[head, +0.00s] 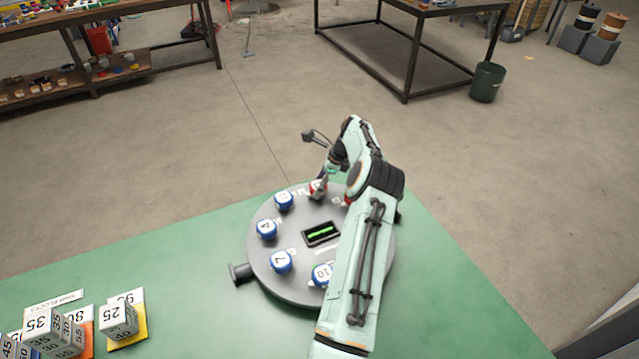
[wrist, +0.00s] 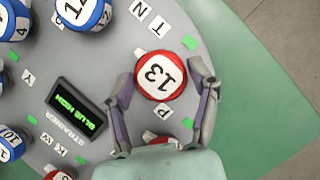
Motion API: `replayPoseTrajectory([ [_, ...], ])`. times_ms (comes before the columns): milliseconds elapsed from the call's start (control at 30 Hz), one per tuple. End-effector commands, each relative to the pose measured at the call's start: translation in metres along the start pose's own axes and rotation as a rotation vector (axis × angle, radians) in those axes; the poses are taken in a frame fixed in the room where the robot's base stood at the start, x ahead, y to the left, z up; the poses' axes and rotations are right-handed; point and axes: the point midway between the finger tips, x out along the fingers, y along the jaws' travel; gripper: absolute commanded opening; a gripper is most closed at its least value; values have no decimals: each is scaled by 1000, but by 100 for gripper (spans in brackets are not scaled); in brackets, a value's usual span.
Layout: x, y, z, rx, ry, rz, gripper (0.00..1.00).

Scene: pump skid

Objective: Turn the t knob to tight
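A red knob marked 13 (wrist: 160,76) sits near the edge of a round grey plate (wrist: 225,30). It also shows as a small red shape in the head view (head: 317,186), partly covered by my gripper. A white label with the letter T (wrist: 158,27) lies on the plate above the red knob in the wrist view, beside an N label (wrist: 139,9). A P label (wrist: 157,138) lies below the knob. My gripper (wrist: 161,72) has one finger on each side of the red knob. It is open, with narrow gaps seeming to show between fingers and knob.
Several blue numbered knobs, one marked 7 (head: 281,261), ring the plate. Numbered blocks (head: 118,318) stand at the lower left of the green table (head: 170,270). The table's right part is bare.

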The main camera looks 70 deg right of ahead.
Motion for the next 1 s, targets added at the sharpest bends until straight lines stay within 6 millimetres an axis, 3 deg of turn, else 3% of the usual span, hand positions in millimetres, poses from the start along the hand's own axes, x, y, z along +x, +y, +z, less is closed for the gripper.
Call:
replayPoseTrajectory([
  [33,0,0,0,0,0,0,32],
  [100,0,0,0,0,0,0,14],
  [567,1,1,0,72,0,-29,14],
  [1000,2,3,0,406,1,-166,14],
])
